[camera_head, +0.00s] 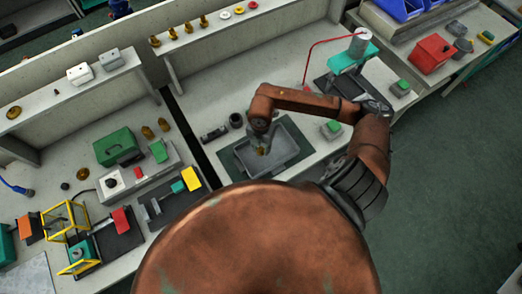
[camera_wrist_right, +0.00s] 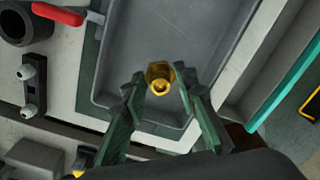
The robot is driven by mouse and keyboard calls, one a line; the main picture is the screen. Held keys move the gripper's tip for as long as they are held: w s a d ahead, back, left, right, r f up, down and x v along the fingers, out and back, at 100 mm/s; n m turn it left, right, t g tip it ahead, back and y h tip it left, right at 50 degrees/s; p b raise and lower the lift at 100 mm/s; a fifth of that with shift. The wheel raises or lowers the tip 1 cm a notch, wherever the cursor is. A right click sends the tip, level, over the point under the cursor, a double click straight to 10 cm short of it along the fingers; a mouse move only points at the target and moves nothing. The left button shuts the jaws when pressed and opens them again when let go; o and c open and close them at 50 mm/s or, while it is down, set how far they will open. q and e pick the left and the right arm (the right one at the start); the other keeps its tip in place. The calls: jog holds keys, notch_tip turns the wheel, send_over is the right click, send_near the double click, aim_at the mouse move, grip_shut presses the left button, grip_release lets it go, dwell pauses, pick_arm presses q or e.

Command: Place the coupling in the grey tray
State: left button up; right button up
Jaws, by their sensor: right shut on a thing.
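The coupling (camera_wrist_right: 160,82) is a small brass fitting with a hexagonal end and a round opening. My right gripper (camera_wrist_right: 162,88) is shut on it, with one green finger on each side. In the head view my right gripper (camera_head: 262,146) is over the grey tray (camera_head: 293,141), and a bit of brass shows at its tip. The grey tray also fills the middle of the right wrist view (camera_wrist_right: 215,28). The coupling is over the tray's inside; I cannot tell whether it touches the floor of the tray. My left gripper is not in view.
A dark cylinder (camera_head: 235,120) and a dark fitting (camera_head: 213,133) lie left of the tray. A green button box (camera_head: 331,129) is to its right, and a green press (camera_head: 352,60) stands behind. A vise with a yellow plate (camera_head: 191,178) is at the left.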

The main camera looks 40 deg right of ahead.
aim_at(261, 151)
jog(key=shift+w+d+f, duration=0.1)
jog(key=shift+w+f, duration=0.05)
jog(key=shift+f, duration=1.7)
jog(key=shift+f, duration=0.15)
jog(key=o, duration=1.2)
jog(key=shift+c, duration=0.2)
notch_tip(261, 151, up, 12)
jog(key=shift+r, duration=0.2)
